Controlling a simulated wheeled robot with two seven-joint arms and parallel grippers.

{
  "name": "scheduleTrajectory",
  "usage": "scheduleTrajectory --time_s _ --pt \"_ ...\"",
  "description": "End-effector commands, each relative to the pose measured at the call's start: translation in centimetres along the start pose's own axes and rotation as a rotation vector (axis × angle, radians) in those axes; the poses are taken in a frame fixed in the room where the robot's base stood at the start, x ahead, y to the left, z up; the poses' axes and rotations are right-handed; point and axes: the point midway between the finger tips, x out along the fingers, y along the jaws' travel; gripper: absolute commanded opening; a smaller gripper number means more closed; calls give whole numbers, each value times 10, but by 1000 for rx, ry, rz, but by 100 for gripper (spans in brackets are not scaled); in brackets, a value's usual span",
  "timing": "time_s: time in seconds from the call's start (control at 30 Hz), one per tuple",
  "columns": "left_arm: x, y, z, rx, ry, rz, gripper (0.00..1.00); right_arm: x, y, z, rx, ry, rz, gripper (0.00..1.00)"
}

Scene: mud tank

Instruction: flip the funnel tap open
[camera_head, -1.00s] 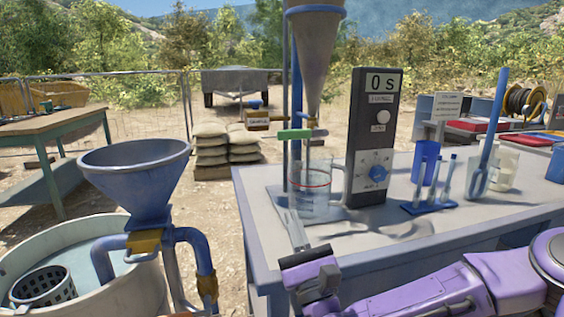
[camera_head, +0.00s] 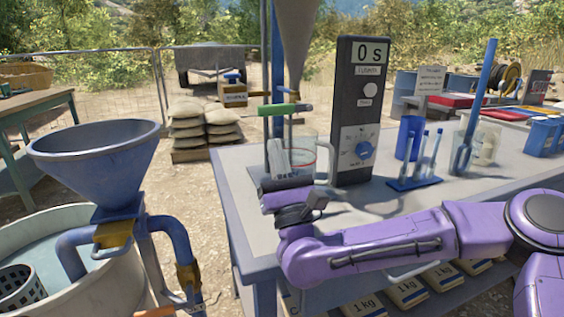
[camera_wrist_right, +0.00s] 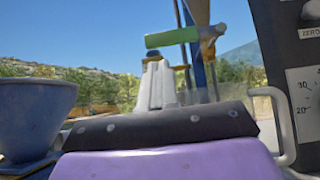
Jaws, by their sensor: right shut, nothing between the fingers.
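The grey metal funnel (camera_head: 297,40) hangs from a blue stand above the bench; its top is cut off by the frame. Its tap has a green handle (camera_head: 285,110) lying roughly level below the spout. My right gripper (camera_head: 277,145) is shut and empty, fingers pointing up, just below the handle. In the right wrist view the shut fingertips (camera_wrist_right: 157,65) stand under the green handle (camera_wrist_right: 172,37), with a small gap seeming to show between them. A clear beaker (camera_head: 308,150) stands under the spout, partly hidden by the gripper. My left gripper is out of view.
A dark timer box (camera_head: 358,110) stands right of the beaker. A blue test-tube rack (camera_head: 415,184) and blue cup are farther right on the grey bench (camera_head: 235,190). A large blue funnel (camera_head: 95,160) over a tank is at left.

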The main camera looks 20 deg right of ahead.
Motion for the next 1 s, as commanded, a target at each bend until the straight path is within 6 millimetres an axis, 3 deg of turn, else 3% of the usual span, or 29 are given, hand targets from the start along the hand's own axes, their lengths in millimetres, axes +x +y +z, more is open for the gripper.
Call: scheduleTrajectory --time_s 0.1,0.3,0.63,1.0 --pt "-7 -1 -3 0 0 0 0 24 0 2 -1 -1 -1 0" --pt "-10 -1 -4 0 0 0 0 42 -1 0 -1 0 -1 0" --pt "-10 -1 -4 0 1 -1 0 44 -7 0 -2 1 -3 0" --pt "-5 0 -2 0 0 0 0 47 1 2 37 1 -38 0"
